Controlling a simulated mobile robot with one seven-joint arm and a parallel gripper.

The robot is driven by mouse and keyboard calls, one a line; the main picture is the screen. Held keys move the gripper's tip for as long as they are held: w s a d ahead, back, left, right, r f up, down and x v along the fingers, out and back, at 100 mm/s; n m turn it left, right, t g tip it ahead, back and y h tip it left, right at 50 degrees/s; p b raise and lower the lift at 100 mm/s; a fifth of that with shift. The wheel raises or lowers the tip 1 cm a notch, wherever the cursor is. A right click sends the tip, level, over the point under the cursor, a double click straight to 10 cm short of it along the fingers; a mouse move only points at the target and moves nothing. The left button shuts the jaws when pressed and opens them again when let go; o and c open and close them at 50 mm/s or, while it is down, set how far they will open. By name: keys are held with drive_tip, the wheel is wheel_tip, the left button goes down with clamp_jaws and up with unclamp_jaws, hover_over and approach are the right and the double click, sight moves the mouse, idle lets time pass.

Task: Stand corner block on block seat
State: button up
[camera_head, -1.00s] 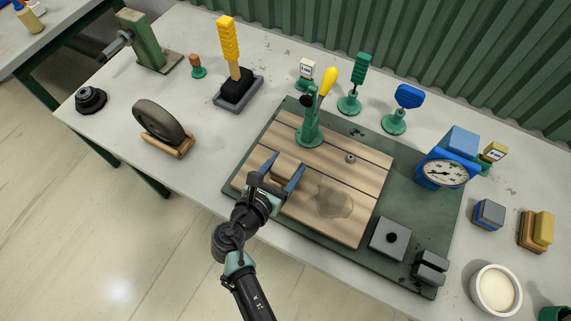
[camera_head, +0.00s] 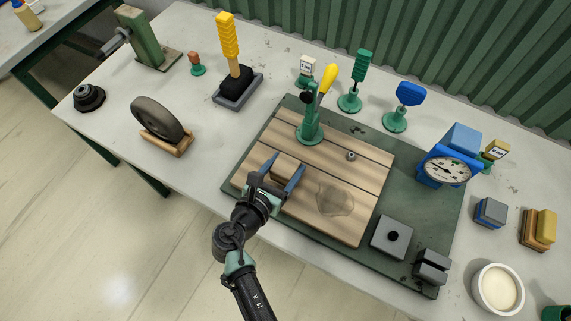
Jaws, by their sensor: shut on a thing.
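My gripper (camera_head: 281,173) is over the near left part of the slatted wooden board, its two blue fingers on either side of a tan wooden block (camera_head: 287,166), which looks like the corner block. It is shut on this block. The gripper hides the block's near side, and I cannot tell whether the block touches the board. I cannot tell for sure which thing is the block seat. A grey square plate with a dark round centre (camera_head: 401,233) lies on the green mat at the front right. A dark slotted block (camera_head: 432,266) stands beside it.
A green clamp with a yellow handle (camera_head: 312,125) stands at the board's back edge. A small nut (camera_head: 351,156) and a stain lie on the wooden board (camera_head: 362,192). A blue dial scale (camera_head: 449,165) stands right of it. A white bowl (camera_head: 498,288) is at the front right.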

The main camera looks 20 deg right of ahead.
drive_tip(key=o, duration=1.4)
drive_tip(key=shift+s+a, duration=0.1)
drive_tip(key=shift+p+v, duration=2.45)
drive_tip(key=shift+v, duration=1.4)
drive_tip(key=v, duration=1.3)
drive_tip(key=shift+b, duration=0.35)
